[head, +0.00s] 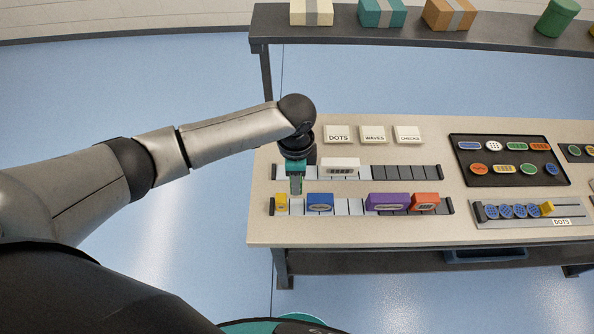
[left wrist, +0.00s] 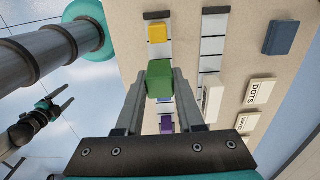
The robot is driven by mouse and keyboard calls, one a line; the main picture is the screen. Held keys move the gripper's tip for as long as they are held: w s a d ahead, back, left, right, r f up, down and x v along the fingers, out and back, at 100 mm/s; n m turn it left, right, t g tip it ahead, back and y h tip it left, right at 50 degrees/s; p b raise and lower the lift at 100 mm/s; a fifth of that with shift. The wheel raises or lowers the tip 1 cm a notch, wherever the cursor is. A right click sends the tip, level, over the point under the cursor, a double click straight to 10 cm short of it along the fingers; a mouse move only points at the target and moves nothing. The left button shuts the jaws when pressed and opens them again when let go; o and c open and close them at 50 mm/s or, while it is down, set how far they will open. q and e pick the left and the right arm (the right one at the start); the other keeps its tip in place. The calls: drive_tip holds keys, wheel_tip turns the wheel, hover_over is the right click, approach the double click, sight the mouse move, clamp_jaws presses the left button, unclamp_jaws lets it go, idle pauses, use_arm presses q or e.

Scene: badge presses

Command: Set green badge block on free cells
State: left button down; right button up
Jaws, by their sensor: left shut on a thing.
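My left gripper (head: 296,190) points down over the left part of the front rail (head: 357,212). In the left wrist view the left gripper (left wrist: 160,90) is shut on the green badge block (left wrist: 159,78). A yellow block (head: 281,202) sits at the rail's left end, and a blue block (head: 319,203) sits to the right of the gripper. Whether the green block touches the rail is unclear. My right gripper (left wrist: 62,104) shows empty, fingers apart, in the left wrist view.
The back rail (head: 405,173) carries a white block (head: 340,164). Signs including DOTS (head: 338,134) stand behind it. A dark tray (head: 477,180) of badges and a grey holder (head: 520,222) are at right. A dark blue block (left wrist: 281,37) shows in the wrist view.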

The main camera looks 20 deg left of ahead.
use_arm(q)
drive_tip(key=shift+f+b, duration=0.6)
drive_tip(key=shift+f, duration=0.05)
wheel_tip(320, 180, down, 7)
drive_tip(key=b, duration=0.5)
drive_tip(key=shift+r+b, duration=0.1)
drive_tip(key=shift+b, duration=0.25)
drive_tip(key=shift+f+b, duration=0.3)
drive_tip(key=shift+f, duration=0.25)
drive_tip(key=shift+f, duration=0.25)
drive_tip(key=shift+c, duration=2.2)
unclamp_jaws()
wheel_tip(320, 180, up, 11)
drive_tip(key=p, duration=1.2)
